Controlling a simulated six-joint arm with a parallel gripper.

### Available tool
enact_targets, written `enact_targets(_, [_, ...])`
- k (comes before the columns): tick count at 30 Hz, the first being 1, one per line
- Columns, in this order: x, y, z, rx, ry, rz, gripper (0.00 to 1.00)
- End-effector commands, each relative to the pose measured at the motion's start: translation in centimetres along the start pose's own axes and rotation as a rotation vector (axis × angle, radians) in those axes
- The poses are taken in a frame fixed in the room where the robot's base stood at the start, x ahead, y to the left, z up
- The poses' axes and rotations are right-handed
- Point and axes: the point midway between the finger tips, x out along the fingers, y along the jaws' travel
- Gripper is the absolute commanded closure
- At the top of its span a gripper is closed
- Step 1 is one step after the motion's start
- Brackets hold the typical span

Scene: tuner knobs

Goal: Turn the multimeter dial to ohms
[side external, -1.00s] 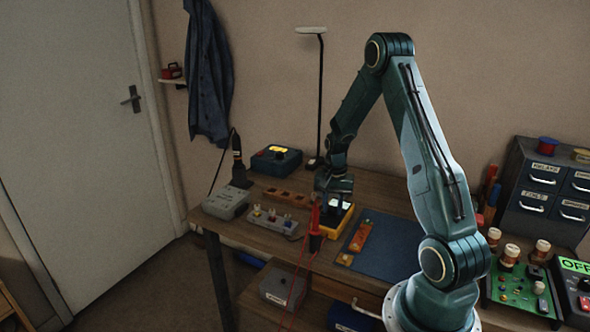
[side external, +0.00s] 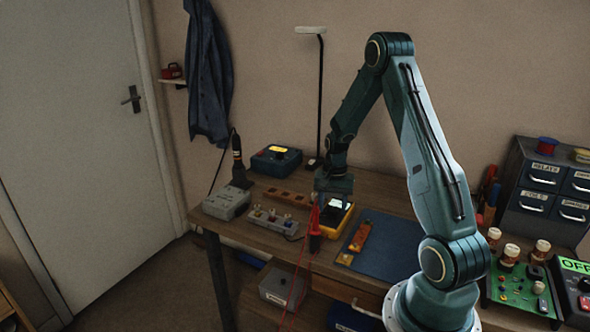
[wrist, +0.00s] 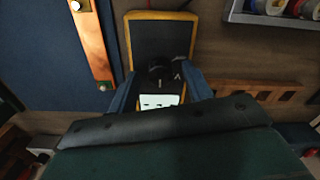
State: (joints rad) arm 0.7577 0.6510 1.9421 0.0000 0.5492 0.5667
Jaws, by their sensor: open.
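The multimeter (wrist: 150,38) has a yellow rim and a dark face, and lies flat on the bench. It also shows in the side view (side external: 326,227), partly under my gripper. Its black round dial (wrist: 160,71) is near the middle of its face, with a pale display (wrist: 158,101) beside it. A white mark shows by the dial, but the dial's setting is too dark to read. My gripper (wrist: 160,80) is open, with one finger on each side of the dial and display. Gaps show between the fingers and the dial. In the side view my gripper (side external: 333,184) is over the multimeter.
Red test leads (side external: 315,230) hang over the bench's front edge. A grey strip with coloured parts (side external: 278,221) and a wooden block (side external: 288,197) stand to the left.

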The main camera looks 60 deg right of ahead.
Motion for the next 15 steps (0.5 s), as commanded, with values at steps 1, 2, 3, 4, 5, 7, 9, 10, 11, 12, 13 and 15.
enact_targets(1, [-0.2, 0.0, 0.0, 0.000, 0.002, -0.001, 0.50])
enact_targets(2, [-0.3, 0.0, -0.1, 0.000, 0.002, -0.001, 0.50])
enact_targets(3, [-0.6, -0.1, -0.1, 0.000, 0.003, -0.002, 0.50])
enact_targets(4, [-0.8, -0.1, -0.1, 0.000, 0.003, -0.002, 0.50])
enact_targets(5, [-1.0, -0.1, -0.1, 0.000, 0.003, -0.002, 0.50])
enact_targets(7, [-1.6, -0.1, -0.1, 0.000, 0.003, -0.002, 0.50])
enact_targets(9, [-2.5, -0.1, -0.1, 0.000, 0.004, -0.002, 0.50])
enact_targets(10, [-2.8, 0.0, -0.1, 0.000, 0.003, -0.002, 0.50])
enact_targets(11, [-3.3, -0.1, -0.1, 0.000, 0.004, -0.003, 0.50])
enact_targets(12, [-3.9, -0.1, -0.1, 0.000, 0.005, -0.003, 0.50])
enact_targets(13, [-4.4, -0.1, -0.1, 0.000, 0.005, -0.003, 0.50])
enact_targets(15, [-5.6, -0.1, -0.1, 0.000, 0.005, -0.003, 0.50])
